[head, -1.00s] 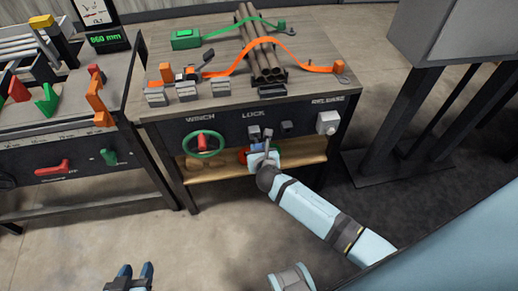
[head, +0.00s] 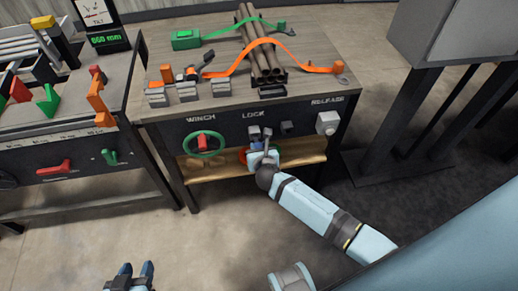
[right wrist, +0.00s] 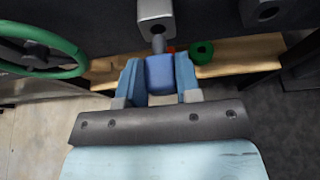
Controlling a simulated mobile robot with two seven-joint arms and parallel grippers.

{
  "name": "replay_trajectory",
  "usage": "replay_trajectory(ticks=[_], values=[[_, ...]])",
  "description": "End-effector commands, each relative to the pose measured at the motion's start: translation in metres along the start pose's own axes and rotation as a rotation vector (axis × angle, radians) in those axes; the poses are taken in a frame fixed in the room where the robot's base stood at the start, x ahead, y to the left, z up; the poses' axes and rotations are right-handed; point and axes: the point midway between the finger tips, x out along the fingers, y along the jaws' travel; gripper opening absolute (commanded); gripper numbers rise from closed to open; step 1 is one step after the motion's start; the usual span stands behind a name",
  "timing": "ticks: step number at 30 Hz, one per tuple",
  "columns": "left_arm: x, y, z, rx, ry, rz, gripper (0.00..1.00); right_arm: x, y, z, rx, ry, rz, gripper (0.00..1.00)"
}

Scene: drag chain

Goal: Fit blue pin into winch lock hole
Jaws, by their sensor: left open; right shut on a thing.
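The blue pin (right wrist: 160,74) has a blue grip and a thin grey shaft. My right gripper (right wrist: 160,82) is shut on the blue grip, and the shaft points at the grey lock block (right wrist: 154,11) under the LOCK label. The shaft tip meets or overlaps the block's lower edge in the right wrist view; I cannot tell whether it is inside the hole. In the head view my right gripper (head: 262,158) is just in front of the lock block (head: 255,132). My left gripper (head: 131,274) is open and empty, low at the left, away from the bench.
A green winch wheel (head: 204,144) is left of the lock. A second grey block (right wrist: 262,10) with a round hole stands to the right. A white release block (head: 327,122) is further right. A wooden shelf (right wrist: 235,56) lies below the panel.

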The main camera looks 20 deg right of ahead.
Motion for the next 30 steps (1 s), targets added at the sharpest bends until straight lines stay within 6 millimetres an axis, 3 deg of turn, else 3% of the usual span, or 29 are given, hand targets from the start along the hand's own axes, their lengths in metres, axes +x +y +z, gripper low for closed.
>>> replay_trajectory(ticks=[30], values=[[-0.002, 0.000, -0.004, 0.000, 0.000, 0.000, 0.43, 0.024, 0.000, 0.010, 0.000, 0.000, -0.001, 0.00]])
